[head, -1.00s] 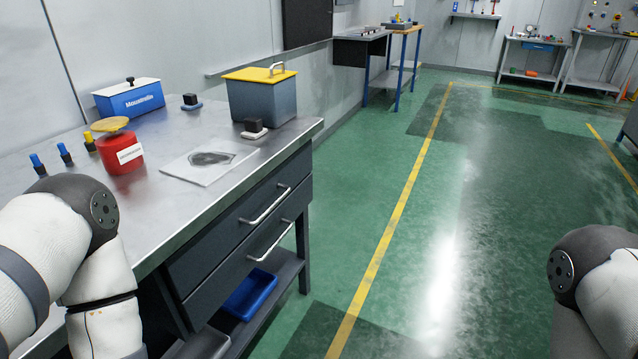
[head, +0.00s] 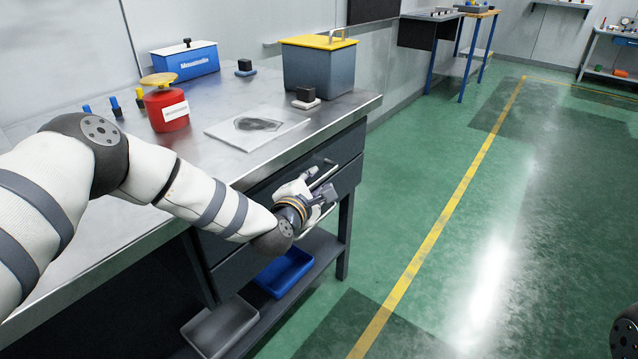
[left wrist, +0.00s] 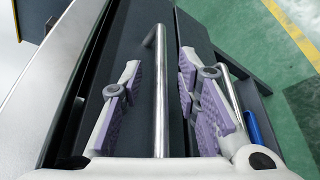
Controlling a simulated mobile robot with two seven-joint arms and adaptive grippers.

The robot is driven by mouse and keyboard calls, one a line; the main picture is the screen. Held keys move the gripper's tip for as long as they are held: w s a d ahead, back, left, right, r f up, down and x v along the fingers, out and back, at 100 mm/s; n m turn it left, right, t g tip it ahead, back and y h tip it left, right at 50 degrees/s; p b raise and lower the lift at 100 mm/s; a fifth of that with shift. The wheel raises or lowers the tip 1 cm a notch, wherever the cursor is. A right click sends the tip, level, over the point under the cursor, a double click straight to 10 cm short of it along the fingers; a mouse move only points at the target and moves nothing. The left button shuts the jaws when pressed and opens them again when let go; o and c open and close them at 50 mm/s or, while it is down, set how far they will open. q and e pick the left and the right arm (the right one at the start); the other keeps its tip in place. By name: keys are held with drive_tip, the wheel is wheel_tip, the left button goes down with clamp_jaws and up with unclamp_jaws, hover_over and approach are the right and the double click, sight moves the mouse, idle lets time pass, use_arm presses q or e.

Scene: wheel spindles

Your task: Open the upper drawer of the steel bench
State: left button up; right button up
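The steel bench (head: 205,98) stands at the left in the head view, with two dark drawers in its front. The upper drawer (head: 348,146) looks shut; the lower drawer (head: 350,178) below it looks shut too. My left gripper (head: 318,182) is at the upper drawer's front and covers much of its handle. In the left wrist view, my left gripper (left wrist: 163,95) is open. Its purple-padded fingers stand either side of the upper handle (left wrist: 160,88), with gaps to the bar. The lower handle (left wrist: 232,95) lies beyond the right finger. My right gripper is out of view.
On the bench top stand a red can (head: 166,108), a blue box (head: 185,64), a grey bin with yellow lid (head: 319,70) and a flat plate (head: 256,127). A blue tray (head: 284,272) sits on the lower shelf. The green floor right of the bench is clear.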

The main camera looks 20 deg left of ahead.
use_arm(q)
drive_tip(key=shift+x, duration=0.95)
drive_tip(key=shift+s, duration=0.1)
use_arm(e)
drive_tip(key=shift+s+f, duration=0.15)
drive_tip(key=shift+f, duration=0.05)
use_arm(q)
drive_tip(key=shift+c, duration=0.4)
clamp_jaws()
